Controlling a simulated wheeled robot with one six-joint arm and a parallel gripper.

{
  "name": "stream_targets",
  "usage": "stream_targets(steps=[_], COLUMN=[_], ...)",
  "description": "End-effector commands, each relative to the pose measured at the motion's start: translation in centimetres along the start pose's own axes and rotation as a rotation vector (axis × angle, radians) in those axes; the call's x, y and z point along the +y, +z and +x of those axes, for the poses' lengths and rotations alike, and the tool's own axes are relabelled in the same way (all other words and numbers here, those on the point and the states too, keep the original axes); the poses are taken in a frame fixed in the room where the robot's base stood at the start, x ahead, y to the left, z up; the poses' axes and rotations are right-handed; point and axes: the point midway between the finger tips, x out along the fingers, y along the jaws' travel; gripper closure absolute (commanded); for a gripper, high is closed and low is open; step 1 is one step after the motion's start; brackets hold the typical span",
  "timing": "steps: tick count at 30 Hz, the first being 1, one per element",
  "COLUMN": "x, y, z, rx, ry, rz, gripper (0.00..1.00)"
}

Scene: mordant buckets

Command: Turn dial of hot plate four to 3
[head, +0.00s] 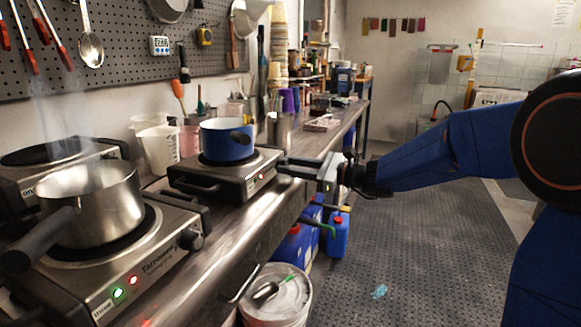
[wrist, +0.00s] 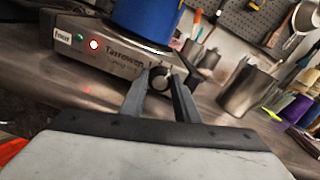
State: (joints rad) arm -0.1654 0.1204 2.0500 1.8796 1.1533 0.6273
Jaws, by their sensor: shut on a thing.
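The hot plate (head: 222,182) with a blue pot (head: 228,140) on it stands on the steel bench. In the wrist view its front panel (wrist: 110,55) has a small label that looks like "four", a lit red lamp (wrist: 94,45) and a dimmer green lamp (wrist: 79,37). My gripper (head: 284,168) reaches in from the right to the right end of that panel. In the wrist view my gripper (wrist: 160,82) has its fingers on both sides of the round dial (wrist: 159,78) and is shut on it. The dial's marks cannot be read.
A nearer hot plate (head: 150,262) carries a steaming steel saucepan (head: 98,205) and has lit green and red lamps. Plastic jugs (head: 158,148) stand behind. A white bucket (head: 275,300) and blue canisters (head: 338,233) sit below the bench edge.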

Motion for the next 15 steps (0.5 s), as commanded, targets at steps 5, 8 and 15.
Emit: stream_targets(steps=[5,8,15], x=[0.05,0.05,0.05], y=[-0.24,-0.25,-0.21], z=[-0.07,-0.07,-0.06], rx=[0.004,0.004,0.003], ry=[0.000,0.000,0.000], rz=[0.006,0.006,0.005], gripper=[0.94,0.94,0.64])
